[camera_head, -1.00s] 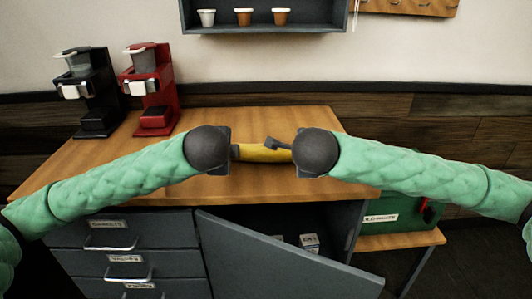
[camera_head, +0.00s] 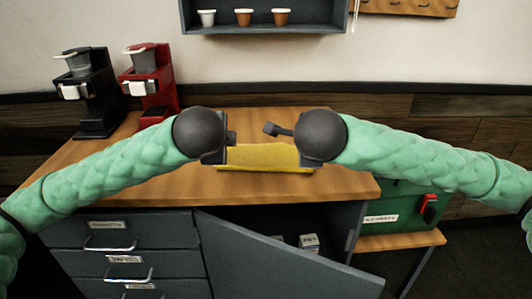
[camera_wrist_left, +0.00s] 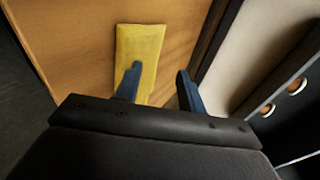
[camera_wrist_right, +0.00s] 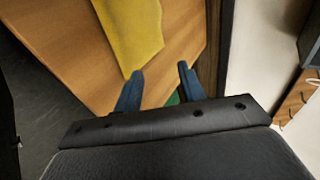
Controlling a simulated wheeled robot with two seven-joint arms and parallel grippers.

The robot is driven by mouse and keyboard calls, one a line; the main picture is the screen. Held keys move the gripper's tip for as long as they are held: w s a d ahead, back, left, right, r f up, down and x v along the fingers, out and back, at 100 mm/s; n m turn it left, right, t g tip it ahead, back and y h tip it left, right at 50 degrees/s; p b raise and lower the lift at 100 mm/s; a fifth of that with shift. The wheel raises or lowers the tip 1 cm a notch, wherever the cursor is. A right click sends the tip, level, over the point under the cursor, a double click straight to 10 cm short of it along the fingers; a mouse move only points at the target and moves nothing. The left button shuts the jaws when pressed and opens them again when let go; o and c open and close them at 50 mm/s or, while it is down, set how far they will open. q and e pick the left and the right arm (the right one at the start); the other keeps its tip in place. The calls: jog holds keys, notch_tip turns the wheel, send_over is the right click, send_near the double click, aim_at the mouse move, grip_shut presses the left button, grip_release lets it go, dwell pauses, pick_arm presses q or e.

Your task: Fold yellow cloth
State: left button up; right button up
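The yellow cloth (camera_head: 264,158) lies on the wooden counter top, between and below my two grippers. In the left wrist view it is a flat rectangle (camera_wrist_left: 140,45), partly covered by one finger. In the right wrist view only part of it shows (camera_wrist_right: 130,30). My left gripper (camera_head: 232,138) is above the cloth's left side, its fingers apart with nothing between them. My right gripper (camera_head: 272,129) is above the cloth's right side, also open and empty. The hands hide the cloth's side edges in the head view; I cannot tell how many layers it has.
A black brewer (camera_head: 90,95) and a red brewer (camera_head: 150,85) stand at the counter's back left. A wall shelf (camera_head: 262,28) holds small cups. Below, a cabinet door (camera_head: 280,255) hangs open. A green case (camera_head: 400,205) sits at the lower right.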

pick_arm(q)
jog(key=shift+s+r, duration=0.85)
jog(key=shift+r, duration=0.15)
jog(key=shift+s+r, duration=0.8)
jog(key=shift+r, duration=0.2)
pick_arm(e)
jog(key=shift+s+r, duration=0.8)
jog(key=shift+r, duration=0.2)
jog(key=shift+s+r, duration=0.8)
jog(key=shift+r, duration=0.15)
